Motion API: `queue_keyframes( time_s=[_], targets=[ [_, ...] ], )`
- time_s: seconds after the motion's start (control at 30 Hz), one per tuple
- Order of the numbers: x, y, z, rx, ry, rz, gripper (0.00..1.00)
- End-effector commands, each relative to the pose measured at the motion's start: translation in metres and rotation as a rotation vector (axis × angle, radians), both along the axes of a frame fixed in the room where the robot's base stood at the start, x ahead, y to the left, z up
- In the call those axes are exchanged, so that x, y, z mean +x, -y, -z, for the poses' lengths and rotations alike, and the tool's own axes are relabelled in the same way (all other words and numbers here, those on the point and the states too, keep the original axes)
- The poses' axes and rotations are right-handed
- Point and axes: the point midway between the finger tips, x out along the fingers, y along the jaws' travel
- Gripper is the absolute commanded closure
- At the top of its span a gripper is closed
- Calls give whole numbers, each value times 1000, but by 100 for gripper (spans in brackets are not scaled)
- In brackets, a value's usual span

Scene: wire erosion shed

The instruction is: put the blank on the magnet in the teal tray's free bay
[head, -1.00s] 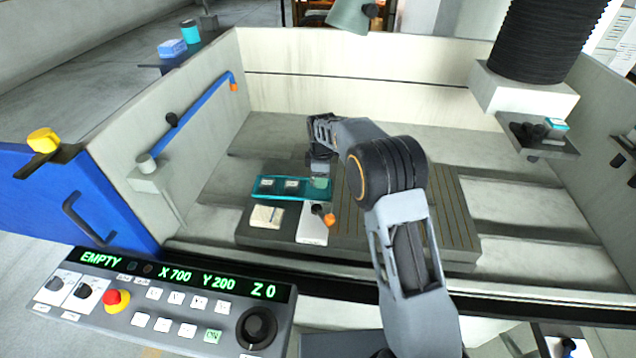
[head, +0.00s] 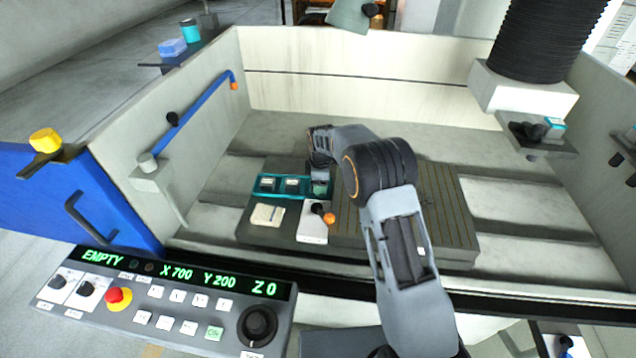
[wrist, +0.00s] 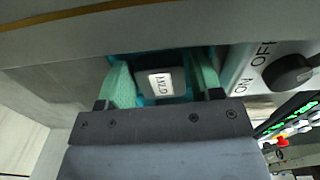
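The white magnet block (head: 312,232) stands just in front of the tray's right end, with a black and orange lever. I see no blank on it.
A cream pad (head: 267,214) lies left of the magnet. The slotted table (head: 440,205) is clear on the right. Tank walls (head: 350,75) surround the bed. The control panel (head: 165,305) in front reads EMPTY. A black bellows column (head: 545,40) hangs at the upper right.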

Motion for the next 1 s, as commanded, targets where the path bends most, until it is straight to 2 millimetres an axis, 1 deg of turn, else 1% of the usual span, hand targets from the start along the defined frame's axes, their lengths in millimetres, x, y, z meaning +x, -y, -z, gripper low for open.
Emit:
queue_keyframes(
  time_s=[0.13,0.27,0.37,0.7,0.9,1.0],
  targets=[
    [0,0,-1,0,0,0,41],
    [0,0,-9,1,2,0,41],
    [1,0,-23,0,4,0,41],
    [1,0,-88,1,3,0,41],
    [0,0,-113,1,2,0,41],
    [0,0,-120,0,1,0,41]
  ],
)
